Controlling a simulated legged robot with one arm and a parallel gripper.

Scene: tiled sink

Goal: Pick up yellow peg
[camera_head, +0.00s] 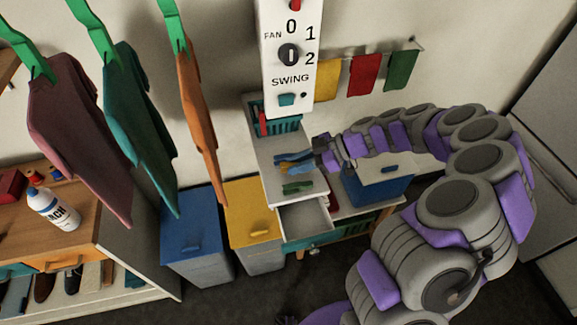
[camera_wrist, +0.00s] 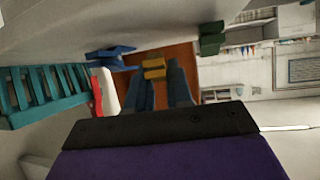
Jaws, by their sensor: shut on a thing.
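The yellow peg (camera_wrist: 154,68) shows in the wrist view at the tips of my gripper (camera_wrist: 161,80), between the two dark blue-grey fingers. The fingers are shut on it. In the head view my gripper (camera_head: 287,161) reaches in from the right, over the white top of a small cabinet. The peg is too small there to make out clearly. A green peg (camera_wrist: 212,38) lies apart to the right of the fingers in the wrist view. A blue peg (camera_wrist: 108,54) lies to their left.
A teal rack (camera_wrist: 45,92) stands close on the left in the wrist view. In the head view an open drawer (camera_head: 306,218) juts out below the cabinet top. A switch panel (camera_head: 290,60) hangs above. Blue (camera_head: 192,228) and yellow (camera_head: 250,208) bins stand to the left.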

